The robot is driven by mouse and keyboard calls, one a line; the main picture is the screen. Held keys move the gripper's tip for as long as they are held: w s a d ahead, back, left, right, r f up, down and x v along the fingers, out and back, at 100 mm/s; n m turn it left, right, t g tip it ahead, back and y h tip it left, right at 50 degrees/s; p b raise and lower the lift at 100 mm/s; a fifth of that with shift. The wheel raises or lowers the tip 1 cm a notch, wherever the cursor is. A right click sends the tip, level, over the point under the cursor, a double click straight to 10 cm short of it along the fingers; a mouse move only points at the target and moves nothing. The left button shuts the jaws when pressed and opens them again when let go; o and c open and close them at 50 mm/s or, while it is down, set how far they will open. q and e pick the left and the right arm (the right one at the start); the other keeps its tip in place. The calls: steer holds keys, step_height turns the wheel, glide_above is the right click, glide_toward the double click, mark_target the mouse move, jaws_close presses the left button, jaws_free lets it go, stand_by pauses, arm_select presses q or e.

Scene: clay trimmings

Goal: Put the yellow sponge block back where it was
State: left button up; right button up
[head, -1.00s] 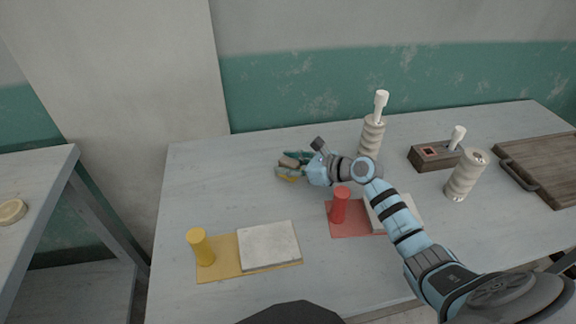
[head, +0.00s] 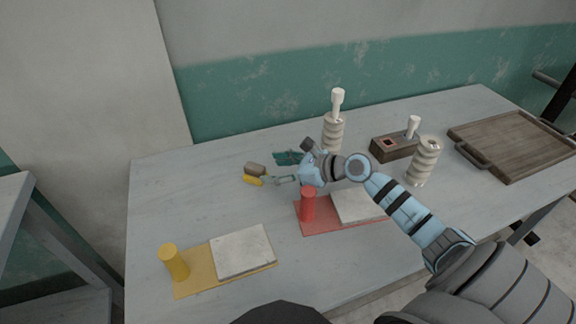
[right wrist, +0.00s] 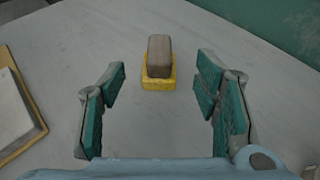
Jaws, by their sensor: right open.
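The yellow sponge block (head: 252,180) lies at the back left of the table, with a brown-grey block (head: 255,168) resting on top of it. In the right wrist view the yellow block (right wrist: 158,84) shows below the brown-grey block (right wrist: 160,56), ahead of the fingertips and centred between them. My right gripper (head: 281,169) is open and empty, to the right of the two blocks, its fingers pointing at them and apart from them. My left gripper is not in view.
A yellow mat (head: 194,282) with a yellow cylinder (head: 174,262) and a pale slab (head: 243,251) is at the front left. A red cylinder (head: 308,204) stands near my right wrist. Ribbed pale columns (head: 333,132) stand behind and right. A wooden tray (head: 512,145) is far right.

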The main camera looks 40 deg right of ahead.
steer(key=v, duration=0.4)
steer(key=shift+s+d, duration=0.1)
steer(key=shift+s, duration=0.05)
steer(key=shift+s+r, duration=0.1)
steer(key=shift+s, duration=0.1)
steer(key=shift+r, duration=0.1)
